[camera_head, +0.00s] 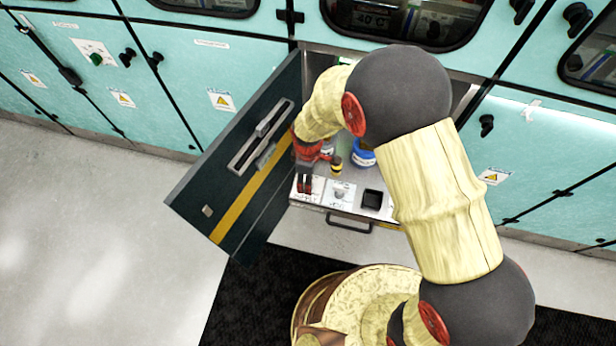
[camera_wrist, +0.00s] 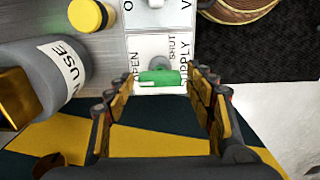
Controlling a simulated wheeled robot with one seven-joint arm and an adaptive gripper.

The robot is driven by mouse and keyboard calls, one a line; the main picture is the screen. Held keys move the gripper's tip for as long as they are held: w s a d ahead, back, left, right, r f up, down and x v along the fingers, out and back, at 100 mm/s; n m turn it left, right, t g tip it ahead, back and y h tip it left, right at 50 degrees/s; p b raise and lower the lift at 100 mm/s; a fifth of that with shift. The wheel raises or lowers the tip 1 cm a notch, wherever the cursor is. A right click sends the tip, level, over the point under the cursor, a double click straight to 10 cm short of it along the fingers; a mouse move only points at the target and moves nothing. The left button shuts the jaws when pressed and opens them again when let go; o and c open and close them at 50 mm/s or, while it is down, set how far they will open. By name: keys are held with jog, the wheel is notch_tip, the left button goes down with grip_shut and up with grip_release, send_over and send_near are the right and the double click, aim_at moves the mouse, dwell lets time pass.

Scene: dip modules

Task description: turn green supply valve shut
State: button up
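The green supply valve (camera_wrist: 160,77) shows in the wrist view as a short green handle on a white label plate (camera_wrist: 150,48). The plate reads OPEN on the left, SHUT above right and SUPPLY at the right. The handle lies crosswise in the picture, near the OPEN lettering at its left end. My gripper (camera_wrist: 158,88) is open, with one finger on each side of the handle and gaps on both sides. In the head view my gripper (camera_head: 305,183) is over the left end of the drawer panel; the valve is hidden there.
An open dark door (camera_head: 240,165) with a yellow stripe stands left of the pulled-out drawer (camera_head: 350,212). A grey bottle (camera_wrist: 50,70) and a yellow-capped item (camera_wrist: 92,14) stand near the valve. A second plate (camera_head: 340,194) and a black square recess (camera_head: 372,199) lie to the right.

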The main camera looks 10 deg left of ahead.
jog(key=c, duration=0.9)
jog(key=m+p, duration=0.1)
jog(key=m, duration=0.3)
jog(key=shift+r+m+p, duration=0.1)
jog(key=shift+m+p, duration=0.2)
jog(key=shift+p, duration=0.05)
jog(key=m+p, duration=0.1)
jog(key=m, duration=0.3)
jog(key=shift+m, duration=0.3)
jog(key=m+p, duration=0.1)
jog(key=m, duration=0.3)
jog(key=shift+w+m, duration=0.1)
jog(key=shift+m, duration=0.2)
jog(key=shift+m+p, duration=0.35)
jog(key=shift+m, duration=1.65)
jog(key=o, duration=1.2)
